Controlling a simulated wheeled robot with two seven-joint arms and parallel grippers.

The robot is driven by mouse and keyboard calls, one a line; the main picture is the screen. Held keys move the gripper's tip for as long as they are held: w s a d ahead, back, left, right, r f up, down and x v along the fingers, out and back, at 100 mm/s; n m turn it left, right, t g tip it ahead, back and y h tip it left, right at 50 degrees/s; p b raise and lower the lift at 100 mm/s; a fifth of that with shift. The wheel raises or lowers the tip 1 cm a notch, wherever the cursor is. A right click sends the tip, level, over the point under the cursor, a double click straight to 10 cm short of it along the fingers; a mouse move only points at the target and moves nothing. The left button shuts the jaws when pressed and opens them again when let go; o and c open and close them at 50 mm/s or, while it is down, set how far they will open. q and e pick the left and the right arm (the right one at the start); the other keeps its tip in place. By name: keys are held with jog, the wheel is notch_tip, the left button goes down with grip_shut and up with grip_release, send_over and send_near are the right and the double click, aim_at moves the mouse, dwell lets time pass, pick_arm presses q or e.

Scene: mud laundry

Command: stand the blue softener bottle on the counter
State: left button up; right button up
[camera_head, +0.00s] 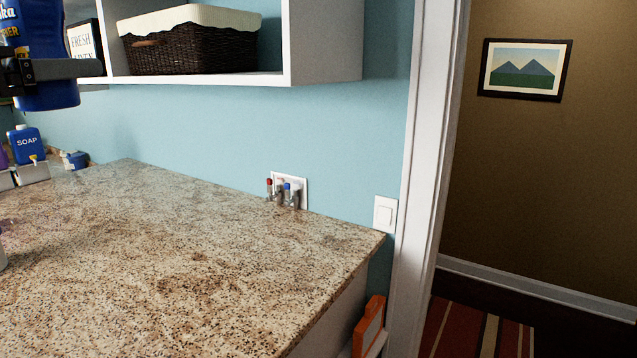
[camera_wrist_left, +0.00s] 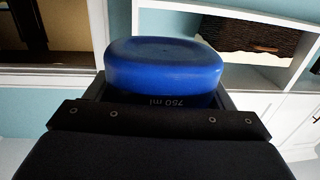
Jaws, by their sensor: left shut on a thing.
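The blue softener bottle (camera_head: 42,97) is held in the air at the upper left of the head view, above the level of the counter. It looks about upright, and its top is cut off by the frame. My left gripper (camera_head: 62,69) is shut on it, with a dark finger across its lower part. In the left wrist view the bottle (camera_wrist_left: 165,65) shows its rounded blue base and "750 ml" print between the gripper's jaws (camera_wrist_left: 155,98). The speckled granite counter (camera_head: 190,245) lies below and to the right. My right gripper is not in view.
A blue soap bottle (camera_head: 27,145) and other small containers stand at the counter's far left end. Wall taps (camera_head: 285,192) stick out behind the counter. A shelf with a wicker basket (camera_head: 190,50) hangs above. The counter's middle is clear.

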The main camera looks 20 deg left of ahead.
pick_arm(q)
jog(key=shift+s+d+f, duration=0.2)
jog(key=shift+s+f, duration=0.05)
jog(key=shift+s, duration=0.05)
jog(key=w+d+f+y, duration=0.1)
jog(key=w+d+f, duration=0.4)
jog(key=d+f, duration=0.6)
jog(key=w+d+f+n+y, duration=0.1)
jog(key=w+d+f, duration=0.5)
jog(key=f, duration=2.4)
jog(key=w+d+f+n+y, duration=0.1)
jog(key=w+d+f, duration=0.5)
jog(key=d+f, duration=1.2)
notch_tip(320, 180, down, 4)
jog(key=shift+w+r, duration=0.15)
jog(key=shift+r, duration=0.1)
jog(key=shift+a+r, duration=0.1)
jog(key=shift+a, duration=0.05)
